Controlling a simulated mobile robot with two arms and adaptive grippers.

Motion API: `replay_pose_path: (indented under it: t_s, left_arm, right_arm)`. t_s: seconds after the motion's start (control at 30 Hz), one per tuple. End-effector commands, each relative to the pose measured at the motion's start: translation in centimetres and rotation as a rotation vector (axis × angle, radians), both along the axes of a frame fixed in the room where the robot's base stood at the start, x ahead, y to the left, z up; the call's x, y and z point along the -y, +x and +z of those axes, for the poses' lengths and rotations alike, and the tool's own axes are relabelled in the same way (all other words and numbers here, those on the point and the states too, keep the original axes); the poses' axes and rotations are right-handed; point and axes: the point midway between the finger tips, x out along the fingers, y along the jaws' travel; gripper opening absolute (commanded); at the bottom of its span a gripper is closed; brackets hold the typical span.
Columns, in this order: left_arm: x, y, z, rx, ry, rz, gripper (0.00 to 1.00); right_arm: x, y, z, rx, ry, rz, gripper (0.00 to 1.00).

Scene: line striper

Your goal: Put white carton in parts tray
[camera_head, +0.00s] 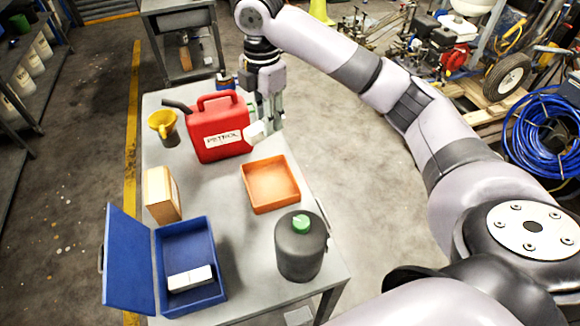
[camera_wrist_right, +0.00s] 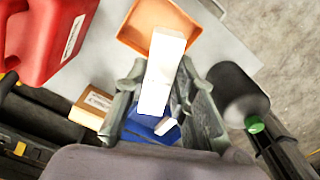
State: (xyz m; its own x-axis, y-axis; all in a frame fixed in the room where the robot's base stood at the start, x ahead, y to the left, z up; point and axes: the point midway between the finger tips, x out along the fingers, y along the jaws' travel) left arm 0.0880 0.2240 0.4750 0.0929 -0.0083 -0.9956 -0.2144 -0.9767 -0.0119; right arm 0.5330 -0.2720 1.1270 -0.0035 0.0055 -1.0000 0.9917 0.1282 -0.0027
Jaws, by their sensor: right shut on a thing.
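My right gripper (camera_head: 268,112) is shut on the white carton (camera_head: 257,132), which hangs below it beside the red petrol can. The right wrist view shows the carton (camera_wrist_right: 164,62) between the two fingers of the gripper (camera_wrist_right: 166,92). The orange parts tray (camera_head: 249,188) lies on the table, nearer in the head view than the carton, and looks empty. In the right wrist view the tray (camera_wrist_right: 128,33) is partly hidden behind the carton. My left gripper is not in view.
The red petrol can (camera_head: 221,130) stands close left of the gripper. A dark bottle with a green cap (camera_head: 299,252), a cardboard box (camera_head: 162,195), a yellow funnel (camera_head: 162,124) and an open blue box (camera_head: 188,243) holding a white block (camera_head: 190,278) are on the table (camera_head: 247,255).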

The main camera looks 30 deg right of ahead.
Motion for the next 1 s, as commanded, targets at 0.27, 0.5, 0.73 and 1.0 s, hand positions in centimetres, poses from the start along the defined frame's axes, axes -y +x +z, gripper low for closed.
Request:
replay_pose_path:
  t_s: [0.27,0.5,0.73,1.0]
  left_arm:
    - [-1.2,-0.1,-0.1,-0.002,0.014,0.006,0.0]
    - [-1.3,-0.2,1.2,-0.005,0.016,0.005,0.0]
    - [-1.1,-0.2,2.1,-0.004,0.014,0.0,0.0]
    - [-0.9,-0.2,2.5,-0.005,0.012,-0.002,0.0]
  right_arm:
    - [-0.3,-0.1,-3.1,-0.006,0.001,0.013,0.0]
    - [-0.2,-0.2,-9.2,-0.005,-0.001,0.011,0.0]
    - [-0.2,-0.1,-14.3,-0.003,-0.001,0.011,0.0]
    - [-0.3,-0.2,-17.1,-0.003,-0.001,0.011,0.0]
